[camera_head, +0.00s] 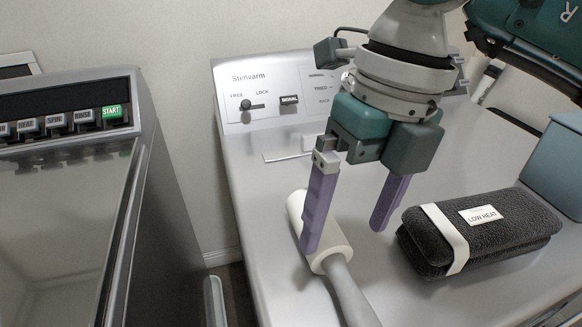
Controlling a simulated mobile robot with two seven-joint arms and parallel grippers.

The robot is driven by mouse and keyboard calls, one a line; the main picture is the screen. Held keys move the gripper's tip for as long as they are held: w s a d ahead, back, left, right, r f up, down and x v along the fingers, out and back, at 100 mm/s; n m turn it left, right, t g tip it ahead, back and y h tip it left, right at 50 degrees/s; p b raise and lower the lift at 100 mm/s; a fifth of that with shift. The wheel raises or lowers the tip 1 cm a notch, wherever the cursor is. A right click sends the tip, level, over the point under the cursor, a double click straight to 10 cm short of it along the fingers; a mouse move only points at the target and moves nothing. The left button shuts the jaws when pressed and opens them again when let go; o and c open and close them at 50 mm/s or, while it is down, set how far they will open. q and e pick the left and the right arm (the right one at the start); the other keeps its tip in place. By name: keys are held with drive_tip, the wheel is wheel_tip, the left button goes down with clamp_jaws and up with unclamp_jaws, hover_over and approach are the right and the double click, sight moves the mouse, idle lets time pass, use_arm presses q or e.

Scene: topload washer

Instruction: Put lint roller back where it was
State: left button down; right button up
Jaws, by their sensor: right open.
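The lint roller lies on the grey top of the right-hand machine, its white roll (333,244) toward the back and its grey handle (350,296) running down to the bottom edge of the view. My right gripper (345,238) comes in from the top right, pointing down, with its two purple fingers spread apart. The left finger overlaps the white roll in the picture and hides part of it; I cannot tell whether they touch. The right finger is to the right of the roll, clear of it. My left gripper is not in view.
A control panel (275,95) stands behind. The washer (60,200) with a green START button is at left, across a gap. A blue-grey box (555,165) is far right.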

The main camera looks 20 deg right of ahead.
wheel_tip(320, 180, up, 7)
drive_tip(key=d, duration=0.1)
idle(0.3)
